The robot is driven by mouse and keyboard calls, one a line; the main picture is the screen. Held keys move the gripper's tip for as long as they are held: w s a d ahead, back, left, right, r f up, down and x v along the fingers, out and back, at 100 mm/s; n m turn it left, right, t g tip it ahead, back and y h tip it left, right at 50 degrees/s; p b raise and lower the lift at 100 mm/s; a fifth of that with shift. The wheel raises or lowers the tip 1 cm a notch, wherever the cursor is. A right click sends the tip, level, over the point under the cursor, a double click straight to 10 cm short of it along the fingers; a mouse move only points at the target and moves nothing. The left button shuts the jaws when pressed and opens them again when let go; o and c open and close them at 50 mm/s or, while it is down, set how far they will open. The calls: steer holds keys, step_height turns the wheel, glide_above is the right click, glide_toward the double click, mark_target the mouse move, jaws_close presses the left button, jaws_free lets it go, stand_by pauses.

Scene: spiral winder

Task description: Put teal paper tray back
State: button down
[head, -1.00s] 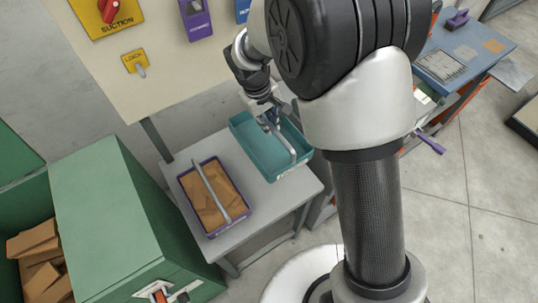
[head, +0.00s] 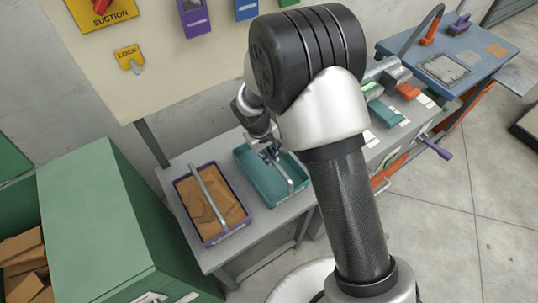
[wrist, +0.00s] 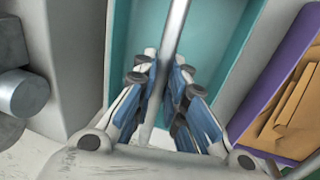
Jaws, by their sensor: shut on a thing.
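The teal paper tray (head: 243,160) is an open, empty-looking box with a grey bar handle, at the right part of the grey side table (head: 225,250). My gripper (head: 272,152) is above the tray, its fingers shut on the handle. In the wrist view the fingers (wrist: 160,85) close around the grey bar, with the teal tray wall (wrist: 122,40) beneath them. The tray appears level and on or very near the table top; I cannot tell if its base touches.
A purple tray (head: 207,241) with brown paper stands just left of the teal tray; its edge also shows in the wrist view (wrist: 270,85). A green cabinet (head: 90,220) is at left, a wall panel (head: 165,85) behind, and a blue bench (head: 470,55) at far right.

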steer(key=shift+r, duration=0.1)
steer(key=shift+f, duration=0.2)
steer(key=c, duration=1.6)
jaws_free()
steer(key=shift+c, duration=0.2)
steer(key=shift+r, duration=0.15)
